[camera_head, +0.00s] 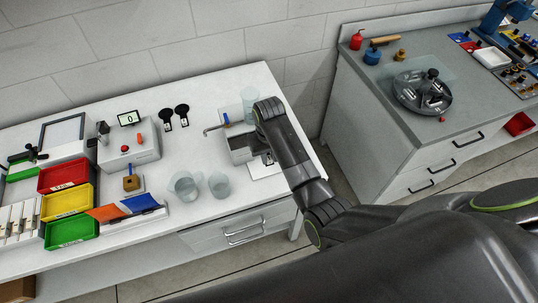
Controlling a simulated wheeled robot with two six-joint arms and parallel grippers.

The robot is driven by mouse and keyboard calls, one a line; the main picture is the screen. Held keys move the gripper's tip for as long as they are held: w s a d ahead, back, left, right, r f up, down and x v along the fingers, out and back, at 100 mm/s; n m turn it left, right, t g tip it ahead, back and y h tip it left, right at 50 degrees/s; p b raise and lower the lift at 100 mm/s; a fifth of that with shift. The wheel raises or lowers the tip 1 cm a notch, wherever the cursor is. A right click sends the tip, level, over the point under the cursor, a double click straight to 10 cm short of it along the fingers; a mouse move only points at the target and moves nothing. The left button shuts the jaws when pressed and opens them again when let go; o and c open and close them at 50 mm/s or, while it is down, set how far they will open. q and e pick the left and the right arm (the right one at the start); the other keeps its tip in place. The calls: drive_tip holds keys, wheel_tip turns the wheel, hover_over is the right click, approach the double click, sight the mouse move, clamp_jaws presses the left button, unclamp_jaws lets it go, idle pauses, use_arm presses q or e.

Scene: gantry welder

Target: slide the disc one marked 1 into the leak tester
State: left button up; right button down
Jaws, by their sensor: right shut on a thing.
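My right arm reaches in from the lower right over the white bench, and its wrist bends down beside a small grey block-shaped fixture (239,149). My right gripper (264,156) is low at the right side of this fixture, mostly hidden by the wrist. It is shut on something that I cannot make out. No disc with a readable 1 shows. Two black round-headed pieces (166,115) stand farther back on the bench. A grey box with a red button (125,149) stands left of them, with a display reading 0 (129,118). I cannot tell which device is the leak tester. My left gripper is out of view.
Clear cups (185,185) stand at the bench front, and another clear vessel (248,98) is behind the fixture. Red, yellow and green bins (71,231) are at the left. A grey cabinet (372,120) with a round dark tray (422,92) stands right, across a gap.

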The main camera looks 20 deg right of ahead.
drive_tip(key=shift+w+b, duration=0.8)
drive_tip(key=shift+w, duration=1.35)
drive_tip(key=shift+w+a+b, duration=0.15)
drive_tip(key=shift+w+b, duration=1.2)
drive_tip(key=shift+w, duration=0.7)
drive_tip(key=shift+p, duration=0.45)
drive_tip(key=c, duration=1.3)
unclamp_jaws()
drive_tip(key=shift+o, duration=0.2)
drive_tip(key=shift+r, duration=0.1)
